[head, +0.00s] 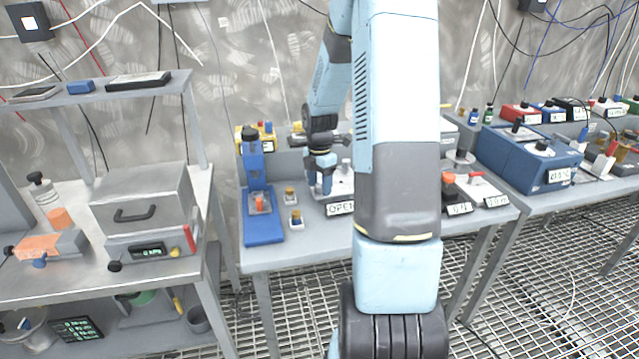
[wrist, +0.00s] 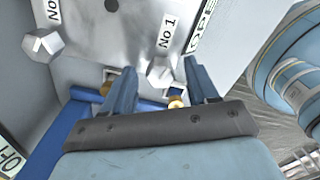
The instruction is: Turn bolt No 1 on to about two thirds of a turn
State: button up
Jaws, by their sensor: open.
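Bolt No 1 (wrist: 160,72) is a pale grey hex bolt on a grey metal plate (wrist: 122,32), just below its "No 1" label (wrist: 168,30) in the wrist view. My gripper (wrist: 160,68) is open. Its two blue fingers stand on either side of the bolt, with gaps visible; I cannot tell whether the tips reach past the bolt head. A second hex bolt (wrist: 43,45) sits to the left under another label. In the head view my gripper (head: 322,190) is low over the left part of the light housing (head: 345,186); the bolt is not discernible there.
A blue stand (head: 263,228) and two small brass-topped pieces (head: 291,195) (head: 296,218) are close left of my gripper. An "OPEN"-like sign (head: 340,208) fronts the housing. A steel box (head: 142,200) is on the left bench; a blue instrument (head: 530,158) is at right.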

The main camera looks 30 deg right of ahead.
jog(key=shift+c, duration=0.4)
jog(key=c, duration=1)
